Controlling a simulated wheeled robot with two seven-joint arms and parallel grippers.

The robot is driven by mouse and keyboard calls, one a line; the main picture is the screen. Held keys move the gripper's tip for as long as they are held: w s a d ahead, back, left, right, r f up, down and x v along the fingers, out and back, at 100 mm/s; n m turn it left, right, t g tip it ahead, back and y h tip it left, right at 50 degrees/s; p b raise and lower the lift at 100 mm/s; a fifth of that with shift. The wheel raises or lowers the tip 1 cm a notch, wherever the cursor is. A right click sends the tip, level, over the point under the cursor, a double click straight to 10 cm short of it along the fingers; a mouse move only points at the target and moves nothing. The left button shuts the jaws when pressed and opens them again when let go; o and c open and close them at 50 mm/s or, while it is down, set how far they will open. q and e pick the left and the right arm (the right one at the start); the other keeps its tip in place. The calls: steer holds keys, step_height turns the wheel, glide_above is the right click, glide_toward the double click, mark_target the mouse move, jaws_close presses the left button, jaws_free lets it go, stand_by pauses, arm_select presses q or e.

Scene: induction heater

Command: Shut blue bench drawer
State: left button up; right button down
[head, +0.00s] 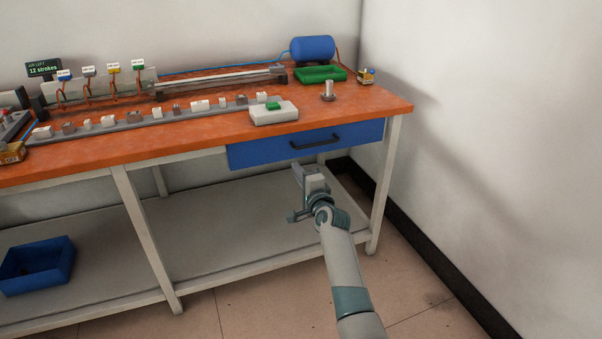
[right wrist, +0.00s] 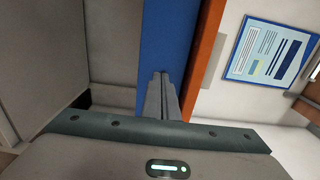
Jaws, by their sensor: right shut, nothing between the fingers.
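The blue bench drawer (head: 262,150) sits under the right end of the orange bench top, with a black bar handle (head: 316,142) on its front. Its front lies close under the bench edge and no inside shows; I cannot tell whether a small gap is left. My right gripper (head: 297,172) is shut and empty, just below and in front of the drawer front. In the right wrist view the closed fingers (right wrist: 160,78) point at the blue drawer front (right wrist: 168,38); touching or apart is unclear. My left gripper is not in view.
The orange bench top (head: 215,131) holds a grey box with a green button (head: 275,113), a green tray (head: 320,74) and a blue tank (head: 312,49). A blue bin (head: 37,266) stands on the lower shelf (head: 225,218). A bench leg (head: 385,185) is right of my arm.

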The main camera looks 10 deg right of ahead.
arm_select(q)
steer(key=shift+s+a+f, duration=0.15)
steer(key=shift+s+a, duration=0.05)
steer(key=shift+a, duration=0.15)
arm_select(e)
steer(key=shift+s+d, duration=0.2)
steer(key=shift+s, duration=1.15)
